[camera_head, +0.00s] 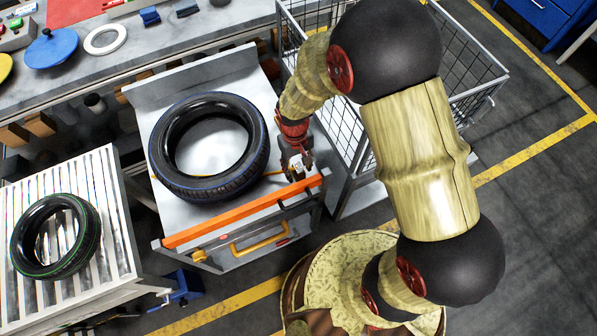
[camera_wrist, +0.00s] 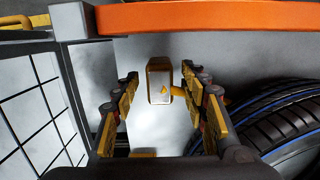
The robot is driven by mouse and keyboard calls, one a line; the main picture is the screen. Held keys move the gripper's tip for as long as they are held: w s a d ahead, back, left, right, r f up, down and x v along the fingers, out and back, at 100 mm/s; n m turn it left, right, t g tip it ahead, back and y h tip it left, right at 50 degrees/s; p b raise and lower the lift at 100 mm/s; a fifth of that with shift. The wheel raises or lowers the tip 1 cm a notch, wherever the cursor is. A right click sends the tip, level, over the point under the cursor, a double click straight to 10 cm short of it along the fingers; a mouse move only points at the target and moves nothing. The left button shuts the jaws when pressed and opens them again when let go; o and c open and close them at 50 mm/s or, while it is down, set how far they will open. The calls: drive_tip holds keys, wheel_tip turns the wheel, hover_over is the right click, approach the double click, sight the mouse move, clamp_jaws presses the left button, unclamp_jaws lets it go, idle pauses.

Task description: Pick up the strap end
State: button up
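The strap end (camera_wrist: 158,82) is a small yellow-rimmed block with a pale metal face, in the upper middle of the wrist view. A short orange-yellow strap (camera_wrist: 179,91) runs from it to the right, toward the tyre. My gripper (camera_wrist: 162,90) is open, with one finger on each side of the strap end. Gaps show between it and the fingers; the right finger is near the strap. In the head view my gripper (camera_head: 296,165) is low over the right front of the metal tyre table (camera_head: 268,104) and mostly hides the strap end.
A large blue-striped tyre (camera_head: 245,172) lies left of my gripper; it also shows in the wrist view (camera_wrist: 285,120). An orange bar (camera_head: 235,214) edges the table front. A wire mesh cage (camera_head: 345,125) stands right. A smaller green-striped tyre (camera_head: 82,225) lies on a slatted table.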

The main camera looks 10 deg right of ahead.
drive_tip(key=shift+c, duration=1.2)
drive_tip(key=c, duration=0.8)
clamp_jaws()
